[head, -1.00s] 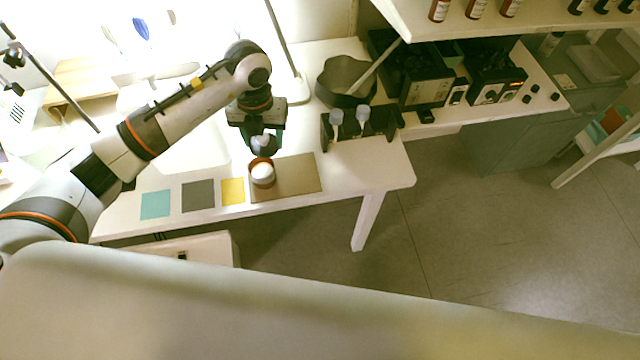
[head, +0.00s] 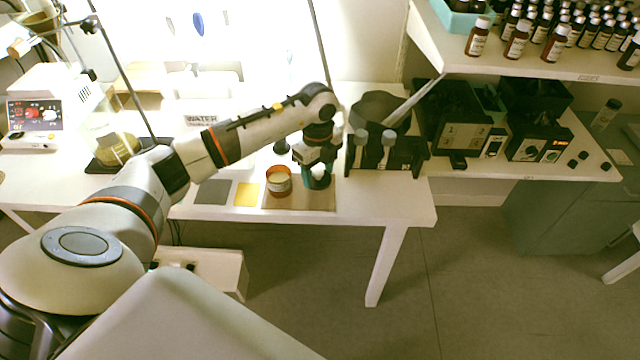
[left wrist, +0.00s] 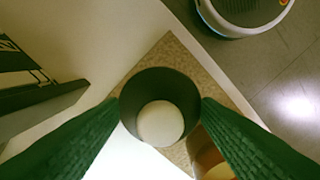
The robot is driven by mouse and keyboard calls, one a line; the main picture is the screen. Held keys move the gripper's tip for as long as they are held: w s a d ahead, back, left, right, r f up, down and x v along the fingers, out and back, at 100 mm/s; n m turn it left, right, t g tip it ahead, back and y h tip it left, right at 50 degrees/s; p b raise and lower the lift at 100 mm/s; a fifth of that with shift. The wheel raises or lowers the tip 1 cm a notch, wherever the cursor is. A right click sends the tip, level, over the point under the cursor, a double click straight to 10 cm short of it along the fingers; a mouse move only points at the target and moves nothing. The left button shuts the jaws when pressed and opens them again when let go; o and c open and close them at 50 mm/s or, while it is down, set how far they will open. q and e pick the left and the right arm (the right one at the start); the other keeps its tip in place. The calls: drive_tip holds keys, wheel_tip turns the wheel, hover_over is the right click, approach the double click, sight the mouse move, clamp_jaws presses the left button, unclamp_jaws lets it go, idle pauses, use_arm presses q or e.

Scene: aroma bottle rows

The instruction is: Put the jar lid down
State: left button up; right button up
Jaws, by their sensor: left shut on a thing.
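My left gripper (head: 318,172) is over the right part of the brown mat (head: 298,204). Its green fingers (left wrist: 161,108) are shut on the jar lid (head: 320,182), a dark round piece. In the left wrist view the lid (left wrist: 160,84) shows as a dark round with a pale disc in its middle, a finger on each side. I cannot tell whether it touches the mat. The open amber jar (head: 279,184) stands on the mat just left of the gripper; it is partly hidden by a finger in the left wrist view (left wrist: 208,160). My right gripper is not in view.
Yellow (head: 247,194) and grey (head: 213,192) squares lie left of the mat. A black rack (head: 390,161) with pale-topped pieces stands close to the gripper's right, and a dark pot (head: 375,108) behind it. The table's front edge is just before the mat.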

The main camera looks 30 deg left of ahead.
sight(318, 179)
use_arm(q)
wheel_tip(318, 179, down, 4)
drive_tip(key=shift+f, duration=0.15)
drive_tip(key=shift+d, duration=0.1)
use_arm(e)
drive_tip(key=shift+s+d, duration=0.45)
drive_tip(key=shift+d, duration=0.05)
use_arm(q)
drive_tip(key=shift+s, duration=0.1)
drive_tip(key=shift+f, duration=0.15)
drive_tip(key=o, duration=1)
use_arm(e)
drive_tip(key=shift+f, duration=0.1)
